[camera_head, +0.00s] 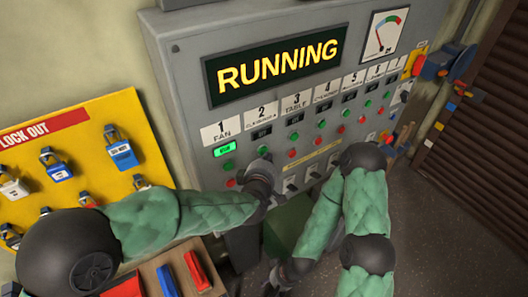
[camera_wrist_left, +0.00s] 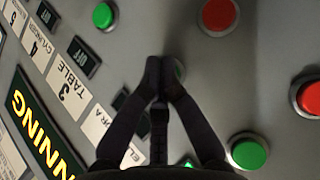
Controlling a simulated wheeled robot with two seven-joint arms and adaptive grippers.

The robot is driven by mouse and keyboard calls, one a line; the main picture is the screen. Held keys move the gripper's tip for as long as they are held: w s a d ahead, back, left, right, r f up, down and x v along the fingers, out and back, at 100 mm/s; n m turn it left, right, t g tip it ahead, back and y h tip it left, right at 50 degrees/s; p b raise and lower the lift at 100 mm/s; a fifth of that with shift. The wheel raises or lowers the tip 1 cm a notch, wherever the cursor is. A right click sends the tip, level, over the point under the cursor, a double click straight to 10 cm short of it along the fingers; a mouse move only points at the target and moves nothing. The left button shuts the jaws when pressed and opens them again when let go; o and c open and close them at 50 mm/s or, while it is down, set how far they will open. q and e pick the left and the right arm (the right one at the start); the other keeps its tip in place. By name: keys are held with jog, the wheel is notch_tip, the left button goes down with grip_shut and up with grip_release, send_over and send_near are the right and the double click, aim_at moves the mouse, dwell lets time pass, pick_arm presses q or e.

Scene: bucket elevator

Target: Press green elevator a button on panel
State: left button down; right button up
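The grey control panel (camera_head: 190,70) has numbered columns with green buttons above red ones.
The column 1 display (camera_head: 224,149) is lit green; the column 2 display (camera_head: 262,132) is dark. A red button (camera_wrist_left: 220,15) and neighbouring green button (camera_wrist_left: 249,151) flank the fingertips. A yellow lock-out board (camera_head: 95,165) with padlocks stands left. A large sign (camera_head: 278,64) reads RUNNING.

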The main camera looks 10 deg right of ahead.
pick_arm(q)
jog(key=shift+w+a, duration=0.2)
jog(key=shift+w, duration=0.25)
dwell(0.6)
dwell(0.4)
jog(key=shift+s+d, duration=0.3)
jog(key=shift+s, duration=0.55)
jog(key=s, duration=0.1)
jog(key=s+d, duration=0.1)
jog(key=s, duration=0.2)
jog(key=shift+s+d, duration=0.35)
dwell(0.6)
